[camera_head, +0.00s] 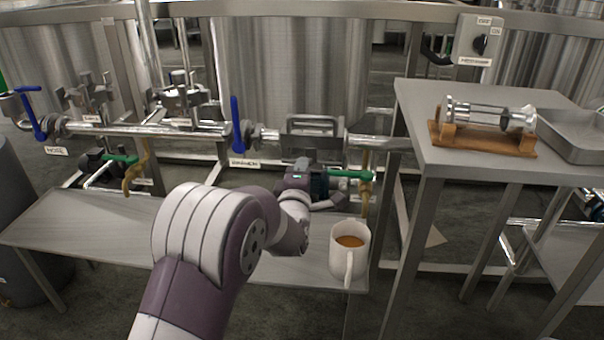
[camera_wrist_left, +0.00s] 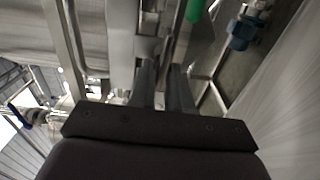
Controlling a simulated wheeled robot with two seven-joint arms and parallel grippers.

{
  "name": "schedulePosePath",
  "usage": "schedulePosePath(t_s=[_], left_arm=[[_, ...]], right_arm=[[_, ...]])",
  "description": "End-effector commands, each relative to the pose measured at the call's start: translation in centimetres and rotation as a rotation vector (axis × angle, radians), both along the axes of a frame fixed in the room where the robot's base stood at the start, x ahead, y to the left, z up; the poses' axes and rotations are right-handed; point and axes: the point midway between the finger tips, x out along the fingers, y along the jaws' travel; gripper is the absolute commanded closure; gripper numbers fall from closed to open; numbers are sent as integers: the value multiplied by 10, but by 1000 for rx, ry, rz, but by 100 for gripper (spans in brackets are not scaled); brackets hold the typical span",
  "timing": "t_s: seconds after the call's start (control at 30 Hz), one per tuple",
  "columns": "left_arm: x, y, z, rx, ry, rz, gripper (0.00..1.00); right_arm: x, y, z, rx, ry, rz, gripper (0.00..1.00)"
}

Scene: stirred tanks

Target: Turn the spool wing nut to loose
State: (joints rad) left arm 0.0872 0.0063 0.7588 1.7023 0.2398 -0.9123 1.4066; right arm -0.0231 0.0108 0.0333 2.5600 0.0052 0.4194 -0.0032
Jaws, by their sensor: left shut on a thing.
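My left arm reaches in from below over the low bench, and its gripper (camera_head: 303,165) is just under the horizontal steel pipe (camera_head: 375,141), near a grey bracket-like frame (camera_head: 315,124). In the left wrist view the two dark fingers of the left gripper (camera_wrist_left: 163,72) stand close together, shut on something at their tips. The wing nut itself is too small and too covered by the fingers to make out. My right gripper is not in view.
A white mug of brown liquid (camera_head: 348,241) stands on the bench's right end (camera_head: 310,268). A blue valve lever (camera_head: 236,124) is left of the gripper, a green handle (camera_head: 350,174) to the right. A glass-and-metal spool on a wooden cradle (camera_head: 482,139) and a tray (camera_head: 580,138) occupy the right table.

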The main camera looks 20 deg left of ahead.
Motion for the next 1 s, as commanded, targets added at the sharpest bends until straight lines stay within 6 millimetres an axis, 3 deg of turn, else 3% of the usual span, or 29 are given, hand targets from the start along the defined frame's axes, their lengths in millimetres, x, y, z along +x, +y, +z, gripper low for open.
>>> schedulePosePath(t_s=[0.5,0.53,0.6,0.87,1.0], left_arm=[[0,-1,-3,-16,2,-1,100],[0,-1,-3,-16,2,-1,72],[0,0,-2,-16,1,-1,58],[-1,0,-1,-15,-2,-1,58],[-15,-5,2,-16,0,-1,58]], right_arm=[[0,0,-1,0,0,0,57],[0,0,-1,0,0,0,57],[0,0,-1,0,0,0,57],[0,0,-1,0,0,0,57],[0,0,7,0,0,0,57]])
